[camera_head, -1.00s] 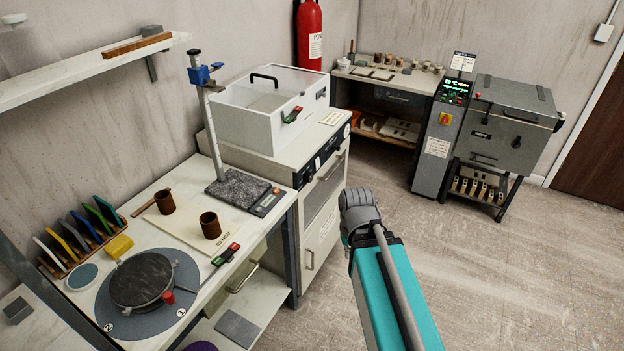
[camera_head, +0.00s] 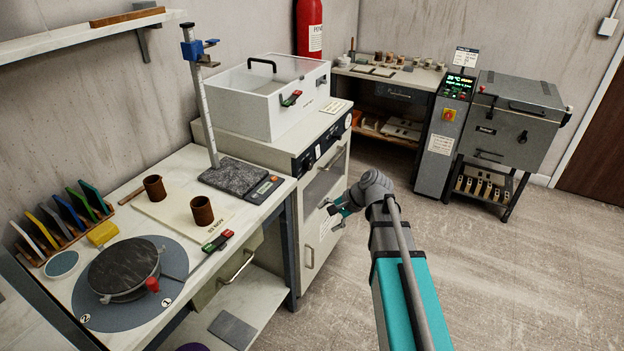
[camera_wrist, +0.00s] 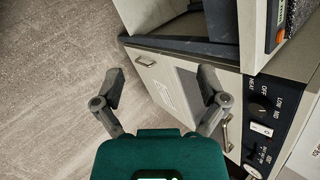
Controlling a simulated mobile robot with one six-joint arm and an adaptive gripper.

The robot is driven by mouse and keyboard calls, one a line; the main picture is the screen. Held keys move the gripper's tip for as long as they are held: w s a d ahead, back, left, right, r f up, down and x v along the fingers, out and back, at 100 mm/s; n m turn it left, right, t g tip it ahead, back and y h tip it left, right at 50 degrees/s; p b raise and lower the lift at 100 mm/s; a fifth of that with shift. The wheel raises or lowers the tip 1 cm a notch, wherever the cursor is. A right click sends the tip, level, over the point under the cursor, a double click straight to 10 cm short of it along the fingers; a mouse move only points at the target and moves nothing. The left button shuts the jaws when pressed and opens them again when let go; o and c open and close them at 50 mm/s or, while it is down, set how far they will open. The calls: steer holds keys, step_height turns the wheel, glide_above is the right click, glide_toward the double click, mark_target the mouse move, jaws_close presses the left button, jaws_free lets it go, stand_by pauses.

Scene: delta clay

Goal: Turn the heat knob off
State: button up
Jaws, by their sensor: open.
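The heat knob (camera_wrist: 258,107) is a dark round knob on the black control panel, with HEAT, OFF, LOW and MID lettering around it in the wrist view. Its pointer is too small to read. In the head view the heat knob (camera_head: 307,162) is near the left end of the panel on the white cabinet (camera_head: 318,255). My gripper (camera_wrist: 161,78) is open and empty, its fingers spread wide in front of the cabinet door. The knob lies right of both fingers in the wrist view, apart from them. In the head view my gripper (camera_head: 334,210) is partly hidden by its wrist.
A white lidded box (camera_head: 265,100) stands on the cabinet. The worktable (camera_head: 215,255) on the left holds two brown cups, a turntable (camera_head: 125,268) and a scale (camera_head: 240,180). A metal handle (camera_head: 310,257) juts from the cabinet door.

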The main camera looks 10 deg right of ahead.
steer(key=w+d+f+m+t+y+b, duration=0.25)
steer(key=w+m+t+y+b, duration=0.2)
steer(key=w+m+b, duration=0.5)
steer(key=m+t+y+b, duration=0.3)
steer(key=m, duration=0.3)
glide_toward(311, 166)
steer(key=v, duration=0.4)
steer(key=shift+a+n, duration=0.1)
steer(key=shift+n, duration=0.15)
steer(key=x, duration=1.3)
steer(key=shift+w+a+f, duration=0.1)
steer(key=shift+w+a, duration=0.05)
steer(key=shift+w, duration=0.15)
steer(key=c, duration=1.1)
